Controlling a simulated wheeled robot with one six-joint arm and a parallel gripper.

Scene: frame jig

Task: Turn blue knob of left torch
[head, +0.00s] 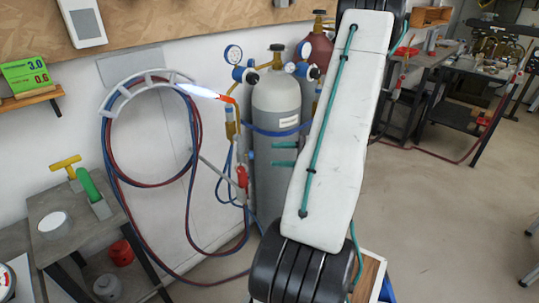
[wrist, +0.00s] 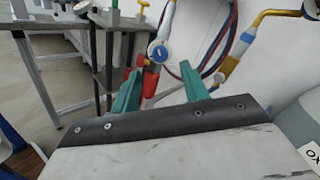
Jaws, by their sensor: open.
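The lit torch (head: 231,122) stands beside the gas cylinder in the head view, with a copper tip and a flame pointing left. A red part (head: 241,177) shows lower on it. In the wrist view, a round blue knob (wrist: 157,51) with a pale face lies beyond the gap between the fingertips, with a red part (wrist: 150,83) below it. My gripper (wrist: 160,80) is open, its two green fingers apart with nothing held. In the head view my gripper (head: 284,154) points left toward the torch, in front of the grey cylinder. I see no contact with the knob.
The grey gas cylinder (head: 276,105) stands close behind my gripper. Looped red and blue hoses (head: 109,160) hang on a wall holder to the left. A small table (head: 62,235) stands at lower left. Open floor (head: 440,210) lies to the right.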

